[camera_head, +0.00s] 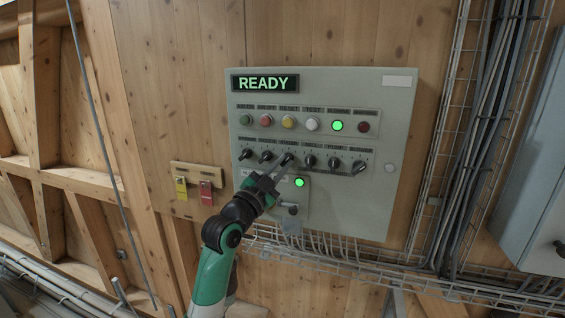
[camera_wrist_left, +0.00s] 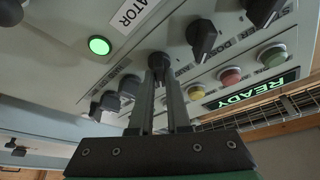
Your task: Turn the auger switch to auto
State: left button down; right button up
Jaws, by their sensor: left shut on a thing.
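The grey control panel (camera_head: 375,105) is on the wooden wall, with a row of black rotary switches below its buttons. My left gripper (camera_head: 281,168) reaches up from below and is shut on the third switch from the left (camera_head: 288,157). In the left wrist view the fingertips (camera_wrist_left: 160,75) close around that switch's black knob (camera_wrist_left: 158,61). My right gripper is not in view.
The display reads READY (camera_head: 263,83). Neighbouring switches (camera_head: 266,156) and (camera_head: 310,161) sit close on both sides. Below are a lit green lamp (camera_head: 299,182) and a handle (camera_head: 289,208).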

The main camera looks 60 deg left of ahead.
pick_arm(q)
jog(key=shift+m+h, duration=0.5)
jog(key=shift+m, duration=0.4)
jog(key=c, duration=0.9)
grip_release()
